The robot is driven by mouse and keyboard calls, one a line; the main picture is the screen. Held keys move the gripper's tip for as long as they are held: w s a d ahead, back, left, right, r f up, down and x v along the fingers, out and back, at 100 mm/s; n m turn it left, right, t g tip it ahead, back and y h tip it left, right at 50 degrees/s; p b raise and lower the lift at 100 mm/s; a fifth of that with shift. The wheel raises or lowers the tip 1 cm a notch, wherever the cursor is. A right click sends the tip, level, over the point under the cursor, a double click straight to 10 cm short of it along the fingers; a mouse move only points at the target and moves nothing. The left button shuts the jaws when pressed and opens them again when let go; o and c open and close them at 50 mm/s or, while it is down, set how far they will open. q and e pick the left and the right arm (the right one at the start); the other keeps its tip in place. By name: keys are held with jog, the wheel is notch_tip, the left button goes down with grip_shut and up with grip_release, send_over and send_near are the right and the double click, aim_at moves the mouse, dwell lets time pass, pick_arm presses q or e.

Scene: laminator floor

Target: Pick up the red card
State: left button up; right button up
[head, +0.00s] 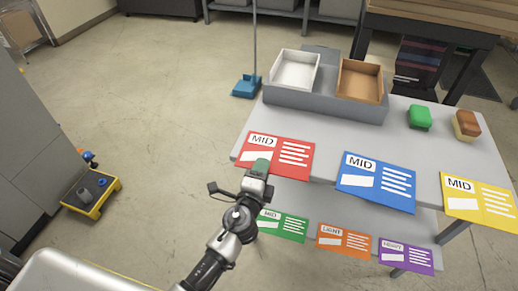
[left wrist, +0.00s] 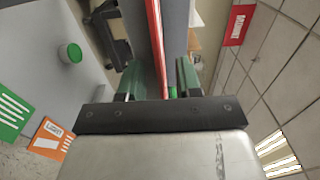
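The red card (head: 283,149), marked MID, is at the front left edge of the grey table (head: 405,145). My left gripper (head: 260,165) is at the card's lower left part and covers a bit of it in the head view. In the left wrist view the red card (left wrist: 156,45) shows nearly edge-on as a thin red strip between the two green fingers of my left gripper (left wrist: 159,77). The fingers are apart, with a gap on each side of the strip. My right gripper is not in view.
Blue (head: 376,182) and yellow (head: 478,197) cards lie to the right; green (head: 283,226), orange (head: 343,240) and purple (head: 405,256) cards sit lower. White (head: 296,70) and brown (head: 360,80) trays stand at the back. The floor at left is mostly clear.

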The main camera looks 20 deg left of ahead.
pick_arm(q)
jog(key=shift+c, duration=0.5)
grip_shut()
jog(key=shift+r, duration=0.15)
